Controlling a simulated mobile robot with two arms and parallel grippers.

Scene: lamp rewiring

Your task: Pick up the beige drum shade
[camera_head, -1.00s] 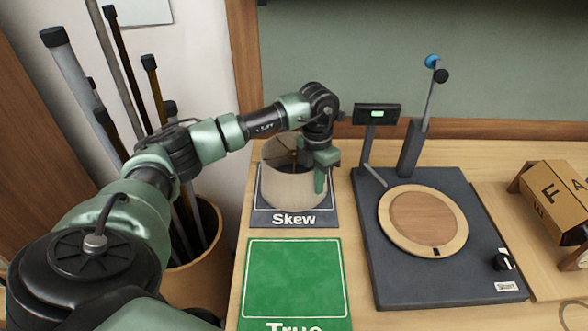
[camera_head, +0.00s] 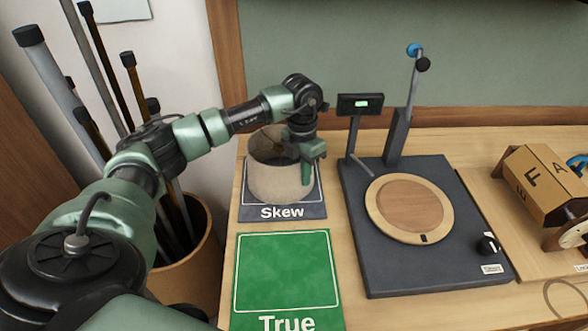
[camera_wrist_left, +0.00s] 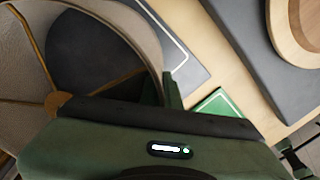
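The beige drum shade (camera_head: 279,181) is at the dark Skew mat (camera_head: 308,213); I cannot tell whether its lower rim clears the mat. My left gripper (camera_head: 306,172) is at the right side of the shade, with a green finger against its outer wall. In the left wrist view the shade's curved wall (camera_wrist_left: 134,25) and brass spokes fill the left side, and one finger (camera_wrist_left: 173,92) lies close along the outside of the wall. The gripper appears shut on the shade's wall. My right gripper is not in view.
A green True mat (camera_head: 287,275) lies in front, empty. A dark turntable base (camera_head: 362,253) with a round wooden plate (camera_head: 411,209), a small display (camera_head: 360,104) and an upright post stands to the right. A cardboard box (camera_head: 541,185) is farther right; a bin of tubes (camera_head: 205,250) stands left.

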